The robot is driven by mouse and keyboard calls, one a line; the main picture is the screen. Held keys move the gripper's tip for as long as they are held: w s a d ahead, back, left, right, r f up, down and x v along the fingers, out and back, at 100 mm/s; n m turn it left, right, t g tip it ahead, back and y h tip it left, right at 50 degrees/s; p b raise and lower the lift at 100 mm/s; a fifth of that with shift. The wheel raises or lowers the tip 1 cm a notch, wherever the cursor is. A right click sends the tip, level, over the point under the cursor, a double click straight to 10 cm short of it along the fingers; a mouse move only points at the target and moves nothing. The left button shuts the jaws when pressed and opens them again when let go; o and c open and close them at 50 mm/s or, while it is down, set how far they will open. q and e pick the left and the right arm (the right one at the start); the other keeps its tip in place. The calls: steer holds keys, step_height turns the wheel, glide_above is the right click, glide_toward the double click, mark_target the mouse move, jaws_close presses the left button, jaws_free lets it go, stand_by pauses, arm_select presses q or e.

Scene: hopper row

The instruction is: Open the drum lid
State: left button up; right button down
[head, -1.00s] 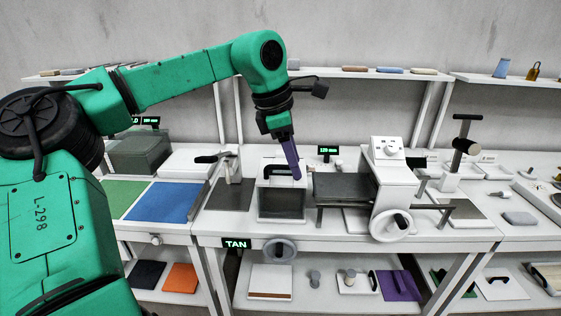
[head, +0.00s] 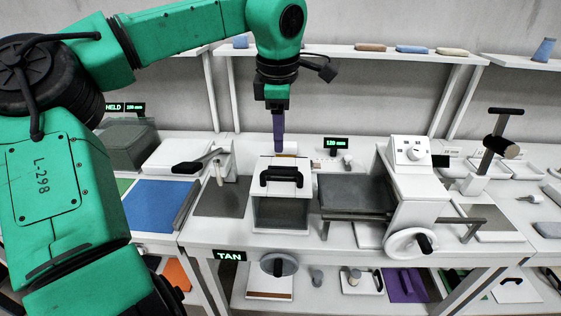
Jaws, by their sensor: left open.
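A white box with a black bar handle (head: 281,176) on its sloped white lid (head: 272,187) stands in the middle of the bench; this looks like the drum, though no label confirms it. Its front shows a dark grey panel (head: 280,214). The lid looks shut. My left gripper (head: 279,148) points straight down with purple fingers just above or behind the box's back edge. My right gripper is not in view.
A machine with a dial (head: 408,150), a grey bed (head: 352,192) and a handwheel (head: 411,243) stands close on the right. A black-handled lever (head: 197,164) is on the left. A shelf (head: 340,50) runs behind. A dark mat (head: 222,198) lies clear beside the box.

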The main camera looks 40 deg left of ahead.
arm_select(q)
glide_above(280, 172)
steer(key=s+d, duration=0.1)
steer(key=s, duration=0.1)
step_height(280, 172, down, 4)
steer(key=f, duration=0.2)
steer(key=w+a+f+p, duration=0.1)
steer(key=f, duration=0.1)
steer(key=w+f, duration=0.1)
steer(key=f, duration=0.1)
steer(key=shift+a+p, duration=0.15)
steer(key=shift+p, duration=0.2)
steer(key=shift+f, duration=0.25)
steer(key=shift+s+d, duration=0.1)
steer(key=shift+d, duration=0.1)
steer(key=shift+c, duration=0.7)
steer(key=shift+a, duration=0.1)
jaws_close()
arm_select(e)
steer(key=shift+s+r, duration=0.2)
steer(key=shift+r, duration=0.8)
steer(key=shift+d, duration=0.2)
